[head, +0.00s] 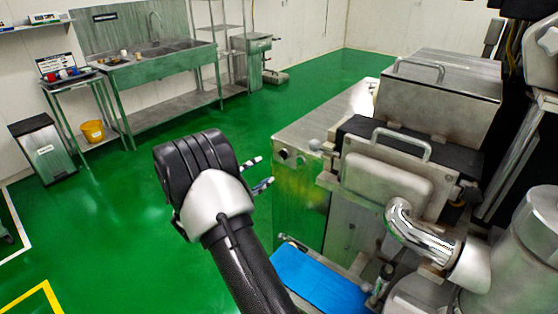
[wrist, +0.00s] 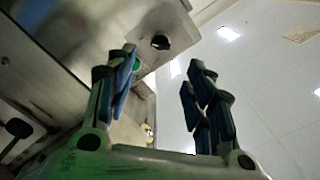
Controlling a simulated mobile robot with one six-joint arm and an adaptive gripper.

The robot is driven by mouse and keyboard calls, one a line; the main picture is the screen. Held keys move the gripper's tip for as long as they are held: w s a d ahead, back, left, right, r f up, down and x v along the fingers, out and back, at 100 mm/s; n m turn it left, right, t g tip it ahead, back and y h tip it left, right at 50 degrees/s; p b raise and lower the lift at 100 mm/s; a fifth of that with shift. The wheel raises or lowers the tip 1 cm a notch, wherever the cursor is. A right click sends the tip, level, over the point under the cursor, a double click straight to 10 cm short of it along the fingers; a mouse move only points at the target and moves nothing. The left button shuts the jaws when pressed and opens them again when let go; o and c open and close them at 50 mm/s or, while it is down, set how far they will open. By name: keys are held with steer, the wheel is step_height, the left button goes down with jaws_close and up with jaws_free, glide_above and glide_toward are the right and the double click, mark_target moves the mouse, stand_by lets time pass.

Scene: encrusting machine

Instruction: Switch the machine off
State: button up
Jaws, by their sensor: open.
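The stainless steel encrusting machine (head: 345,205) fills the right of the head view. Its near left corner carries a dark round control (head: 283,153) and a second small round fitting beside it. In the wrist view a dark round control (wrist: 160,42) sits on the machine's metal panel (wrist: 95,35), just beyond and between the fingertips. My gripper (head: 259,173) is at the left of that corner, its fingers pointing at the machine. In the wrist view my gripper (wrist: 163,62) is open and empty, the fingers apart.
A blue sheet (head: 318,283) lies low beside the machine. A curved steel pipe (head: 420,238) is at the right. A sink bench (head: 160,62), a small table with a yellow bucket (head: 93,131) and a bin (head: 44,150) stand at the back left. Green floor between is clear.

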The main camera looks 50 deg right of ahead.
mark_target(281, 156)
steer(key=d, duration=0.3)
steer(key=d+b, duration=0.1)
steer(key=d, duration=0.3)
steer(key=w+d, duration=0.1)
steer(key=d, duration=0.2)
steer(key=shift+d+b, duration=0.35)
steer(key=shift+b, duration=0.05)
steer(key=shift+c, duration=0.5)
steer(key=c, duration=1)
